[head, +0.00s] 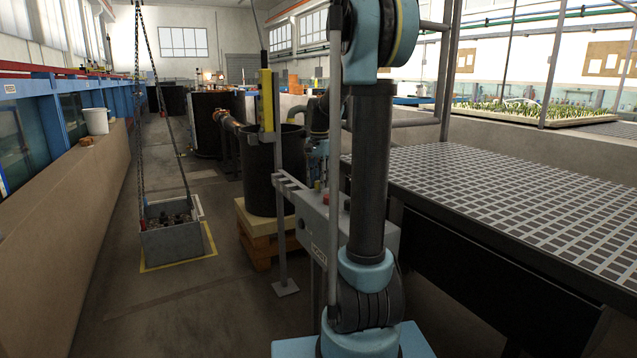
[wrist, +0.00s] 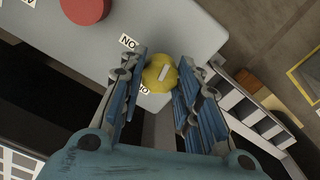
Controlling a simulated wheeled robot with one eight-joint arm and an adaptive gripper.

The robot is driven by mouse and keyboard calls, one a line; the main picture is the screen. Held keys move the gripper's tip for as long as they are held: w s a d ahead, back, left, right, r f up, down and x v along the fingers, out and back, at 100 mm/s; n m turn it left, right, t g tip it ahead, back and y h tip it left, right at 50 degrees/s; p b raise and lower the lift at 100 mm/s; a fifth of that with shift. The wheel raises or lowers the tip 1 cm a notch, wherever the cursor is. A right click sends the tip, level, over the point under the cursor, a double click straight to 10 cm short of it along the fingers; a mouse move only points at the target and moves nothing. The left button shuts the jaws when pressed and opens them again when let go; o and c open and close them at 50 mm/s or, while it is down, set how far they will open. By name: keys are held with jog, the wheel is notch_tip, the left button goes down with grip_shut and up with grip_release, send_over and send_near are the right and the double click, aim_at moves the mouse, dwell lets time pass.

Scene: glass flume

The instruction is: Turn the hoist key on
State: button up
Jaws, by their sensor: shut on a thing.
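The hoist key is a round yellow knob (wrist: 161,74) with a short white bar across its face, on a grey control box (wrist: 195,28). The bar slants from lower left to upper right in the wrist view. My gripper (wrist: 160,82) is shut on the knob, with one blue-padded finger on each side. A white label (wrist: 128,41) reading "NO" in this view sits up and left of the knob. A second label below the knob is partly covered. In the head view the box (head: 384,236) stands on a post, and my arm hides part of it.
A red button (wrist: 86,9) sits on the same box. In the head view a grey crate of stones (head: 170,241) hangs on chains over a yellow floor outline. A black tank (head: 259,175) stands on a pallet behind the box. A grating-topped bench (head: 520,200) is at right.

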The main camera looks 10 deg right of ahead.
jog(key=n, duration=0.4)
jog(key=shift+w+n, duration=0.1)
jog(key=shift+n, duration=0.2)
jog(key=n, duration=0.3)
jog(key=shift+n, duration=0.3)
jog(key=n, duration=0.3)
jog(key=shift+n, duration=2.2)
jog(key=o, duration=1)
jog(key=shift+o, duration=0.2)
jog(key=shift+r, duration=0.1)
